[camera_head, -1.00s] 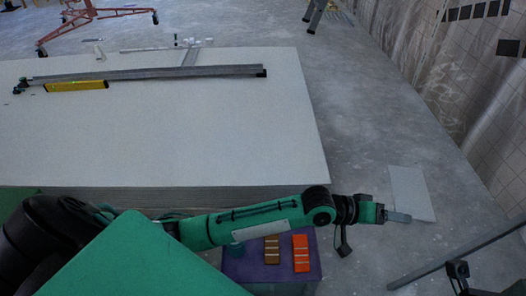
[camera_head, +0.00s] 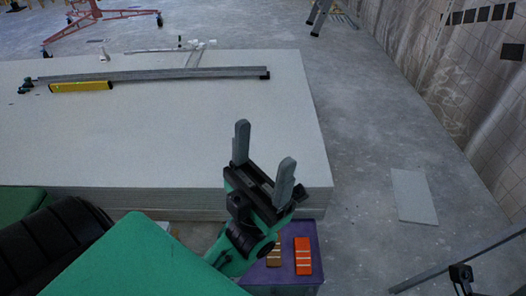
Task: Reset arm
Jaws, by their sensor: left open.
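My left gripper (camera_head: 263,158) is in the lower middle of the head view, fingers pointing up. Its two grey fingers stand wide apart with nothing between them. It is in front of the near right part of a stack of pale panels (camera_head: 190,140); I cannot tell its height above the stack. My green forearm below it partly hides a purple box (camera_head: 308,262).
A yellow level (camera_head: 82,86) and long grey metal bars (camera_head: 150,74) lie on the panels. An orange block (camera_head: 302,256) sits on the purple box. A loose panel piece (camera_head: 413,196) lies on clear floor at right, near a grey bar (camera_head: 455,260).

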